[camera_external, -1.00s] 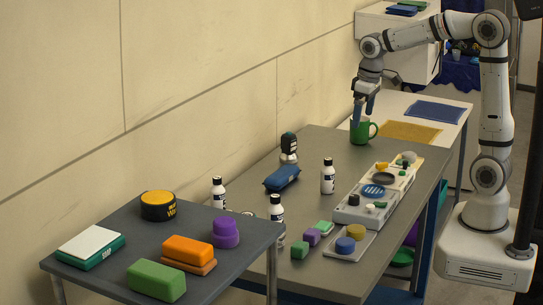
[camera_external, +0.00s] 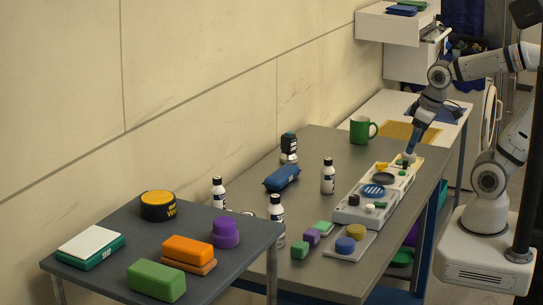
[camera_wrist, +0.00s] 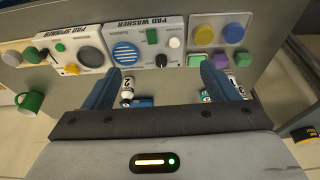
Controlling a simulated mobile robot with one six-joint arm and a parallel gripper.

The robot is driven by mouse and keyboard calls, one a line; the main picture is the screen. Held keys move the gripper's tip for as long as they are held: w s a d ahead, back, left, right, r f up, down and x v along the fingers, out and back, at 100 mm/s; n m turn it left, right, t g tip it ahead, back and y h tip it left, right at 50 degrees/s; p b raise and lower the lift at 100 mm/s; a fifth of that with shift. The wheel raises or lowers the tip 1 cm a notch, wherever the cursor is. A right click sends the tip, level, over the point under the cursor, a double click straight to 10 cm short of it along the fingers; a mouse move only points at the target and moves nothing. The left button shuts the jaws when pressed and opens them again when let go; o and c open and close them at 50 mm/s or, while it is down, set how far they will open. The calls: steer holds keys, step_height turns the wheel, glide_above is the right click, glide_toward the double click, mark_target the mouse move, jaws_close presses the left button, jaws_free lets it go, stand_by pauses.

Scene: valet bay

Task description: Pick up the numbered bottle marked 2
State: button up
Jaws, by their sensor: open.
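Three white bottles with black caps and dark labels stand on the grey table (camera_external: 312,150). The bottle beside the blue pouch (camera_external: 328,178) appears in the wrist view (camera_wrist: 127,90) with what looks like a 2, close to the left finger.
The pad washer panel (camera_wrist: 130,35) and pad spinner panel (camera_wrist: 58,45) run along the table's right side. Small coloured blocks (camera_external: 312,236) lie near the front.

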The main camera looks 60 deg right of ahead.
steer(key=c, duration=0.3)
steer(key=shift+c, duration=0.2)
steer(key=n+t+h+b, duration=0.15)
steer(key=n+h, duration=0.35)
steer(key=n, duration=2.2)
glide_above(329, 160)
steer(key=s+a, duration=0.2)
step_height(329, 160, down, 12)
steer(key=shift+s, duration=0.1)
steer(key=shift+x, duration=3.7)
